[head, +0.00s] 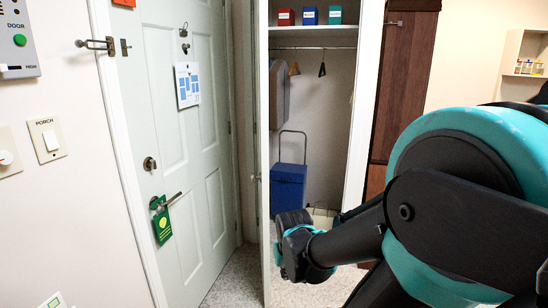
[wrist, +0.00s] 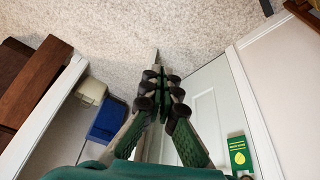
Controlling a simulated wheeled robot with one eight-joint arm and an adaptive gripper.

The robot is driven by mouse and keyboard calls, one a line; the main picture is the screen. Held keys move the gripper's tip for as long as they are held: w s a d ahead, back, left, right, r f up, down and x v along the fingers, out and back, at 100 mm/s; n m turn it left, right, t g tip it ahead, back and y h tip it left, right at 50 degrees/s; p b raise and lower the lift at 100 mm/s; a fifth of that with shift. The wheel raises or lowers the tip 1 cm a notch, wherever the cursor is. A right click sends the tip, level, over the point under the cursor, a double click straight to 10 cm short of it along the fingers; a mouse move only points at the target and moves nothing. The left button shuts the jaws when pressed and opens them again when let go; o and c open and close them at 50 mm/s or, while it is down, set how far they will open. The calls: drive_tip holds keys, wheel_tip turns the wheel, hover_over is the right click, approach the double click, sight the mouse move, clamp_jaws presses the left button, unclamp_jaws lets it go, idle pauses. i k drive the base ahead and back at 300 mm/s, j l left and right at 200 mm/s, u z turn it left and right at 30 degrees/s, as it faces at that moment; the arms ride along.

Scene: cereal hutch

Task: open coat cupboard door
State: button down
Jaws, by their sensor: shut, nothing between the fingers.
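The coat cupboard door (head: 264,120) stands open and shows almost edge-on, with its knob (head: 255,178) on its left side. The cupboard interior (head: 335,130) is in plain view to its right. My gripper (head: 290,222) is low, just right of the door edge in the head view, in front of the cupboard opening. It is shut and empty. In the wrist view my gripper (wrist: 161,78) points down toward the carpet, and a pale strip (wrist: 154,57), likely the door's edge, shows beside the fingertips. I cannot tell whether they touch it.
A closed white entry door (head: 180,130) with a green hanger tag (head: 162,220) stands to the left. Inside the cupboard are a blue trolley (head: 289,188), hangers and boxes on a shelf (head: 310,31). A dark brown panel (head: 402,80) stands right. Carpet (wrist: 200,30) ahead of the gripper is clear.

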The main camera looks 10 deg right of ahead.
sight(260, 8)
drive_tip(key=i+l+u, duration=0.2)
drive_tip(key=i+l, duration=0.9)
drive_tip(key=l, duration=0.15)
